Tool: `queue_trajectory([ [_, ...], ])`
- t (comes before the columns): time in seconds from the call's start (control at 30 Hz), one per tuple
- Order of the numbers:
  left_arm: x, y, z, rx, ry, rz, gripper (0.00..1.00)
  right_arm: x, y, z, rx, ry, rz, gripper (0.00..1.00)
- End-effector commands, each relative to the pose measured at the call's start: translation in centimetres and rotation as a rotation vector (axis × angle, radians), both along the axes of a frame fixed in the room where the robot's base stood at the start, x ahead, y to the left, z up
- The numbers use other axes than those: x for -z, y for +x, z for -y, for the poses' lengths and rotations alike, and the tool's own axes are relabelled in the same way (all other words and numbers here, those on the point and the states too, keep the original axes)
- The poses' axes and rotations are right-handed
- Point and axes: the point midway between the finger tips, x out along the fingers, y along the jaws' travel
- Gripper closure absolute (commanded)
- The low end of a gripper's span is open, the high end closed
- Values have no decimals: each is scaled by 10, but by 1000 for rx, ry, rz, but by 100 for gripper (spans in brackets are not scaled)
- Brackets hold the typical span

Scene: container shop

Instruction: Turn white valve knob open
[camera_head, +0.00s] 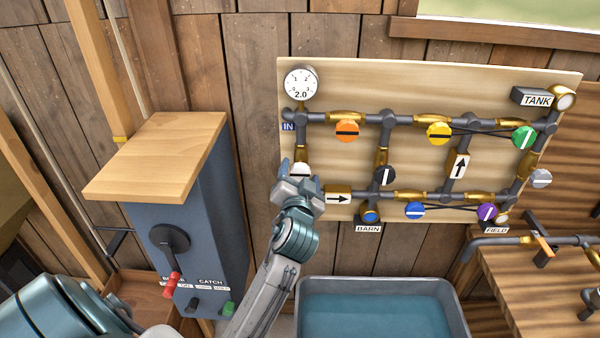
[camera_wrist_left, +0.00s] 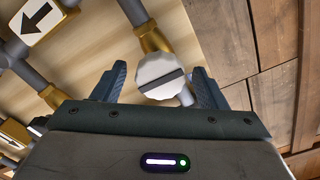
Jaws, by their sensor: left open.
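The white valve knob (camera_head: 300,167) sits on the left vertical pipe of the wooden pipe board (camera_head: 345,78), under the gauge. My left gripper (camera_head: 299,182) is in front of it and hides its lower part in the head view. In the left wrist view, the white knob (camera_wrist_left: 160,77) shows a dark bar across its face, tilted slightly up to the right. My open left gripper (camera_wrist_left: 159,88) has one finger on each side of the knob, with visible gaps; I cannot tell how deep the fingers reach. My right gripper is not in view.
A gauge (camera_head: 301,84) reading 2.0 is above. Orange (camera_head: 347,131), black (camera_head: 384,175), yellow (camera_head: 438,132) and other coloured knobs share the board. A water-filled trough (camera_head: 452,300) stands below; a blue-grey cabinet (camera_head: 215,215) with a wooden top stands left.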

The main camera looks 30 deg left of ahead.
Motion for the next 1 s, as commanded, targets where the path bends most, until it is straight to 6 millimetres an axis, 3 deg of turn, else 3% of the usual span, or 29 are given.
queue_trajectory([
  [0.43, 0, 10, -6, -1, -2, 0, 34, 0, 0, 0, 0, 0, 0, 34],
  [0.67, 0, 10, -6, -1, -1, 0, 78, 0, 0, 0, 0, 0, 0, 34],
  [1.0, 2, 10, -6, -1, -39, 23, 78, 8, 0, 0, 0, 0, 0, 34],
])
